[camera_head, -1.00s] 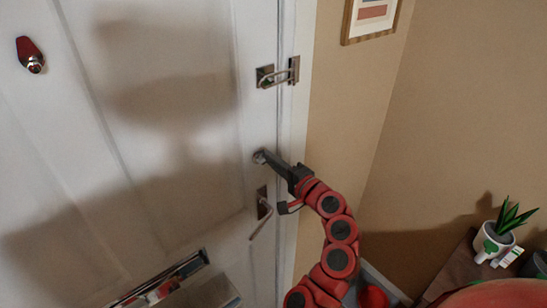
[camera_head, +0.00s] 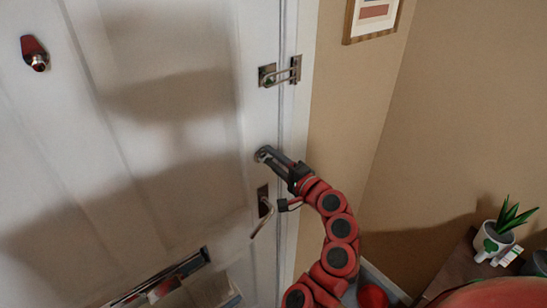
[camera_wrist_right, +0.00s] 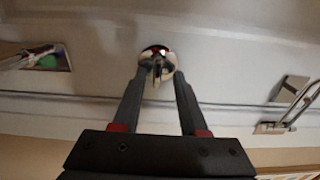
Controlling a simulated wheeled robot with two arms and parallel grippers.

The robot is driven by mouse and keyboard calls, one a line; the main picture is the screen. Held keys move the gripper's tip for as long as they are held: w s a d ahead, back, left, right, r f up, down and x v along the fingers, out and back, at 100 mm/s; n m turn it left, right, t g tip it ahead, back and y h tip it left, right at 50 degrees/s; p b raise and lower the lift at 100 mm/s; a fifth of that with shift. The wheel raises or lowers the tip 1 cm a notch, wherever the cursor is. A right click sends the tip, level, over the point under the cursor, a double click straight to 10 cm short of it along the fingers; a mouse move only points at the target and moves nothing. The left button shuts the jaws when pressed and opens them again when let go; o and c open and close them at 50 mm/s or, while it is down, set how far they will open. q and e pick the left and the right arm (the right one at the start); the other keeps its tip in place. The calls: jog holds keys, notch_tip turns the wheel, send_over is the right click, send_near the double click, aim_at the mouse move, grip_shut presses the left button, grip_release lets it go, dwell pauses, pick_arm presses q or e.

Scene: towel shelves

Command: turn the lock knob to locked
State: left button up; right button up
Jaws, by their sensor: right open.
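The lock knob (camera_head: 261,155) is a small round metal fitting near the door's right edge, between the upper latch and the lever handle. It is mostly hidden by my fingers in the head view. In the right wrist view the knob (camera_wrist_right: 157,65) shows as a shiny disc with a narrow grip in its middle. My right gripper (camera_head: 268,154) is open, with its fingertips at the knob. In the wrist view its fingers (camera_wrist_right: 160,82) stand on either side of the knob, with gaps to its grip. Whether it is locked cannot be told. My left gripper is not in view.
A lever handle (camera_head: 263,206) is just below the knob, and a bar latch (camera_head: 280,74) is above. A metal letter slot (camera_head: 165,285) is lower left; a red door knocker (camera_head: 35,52) is upper left. A potted plant (camera_head: 493,238) stands on the cabinet at right.

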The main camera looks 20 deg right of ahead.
aim_at(272, 159)
jog(key=shift+d+f, duration=0.1)
jog(key=shift+s+d, duration=0.1)
jog(key=shift+s, duration=0.25)
jog(key=b+v, duration=0.2)
jog(key=v, duration=0.2)
jog(key=shift+s+f, duration=0.1)
jog(key=shift+f, duration=0.1)
jog(key=p+v, duration=0.7)
jog(key=v, duration=0.5)
jog(key=shift+s+r, duration=0.3)
jog(key=shift+r, duration=0.05)
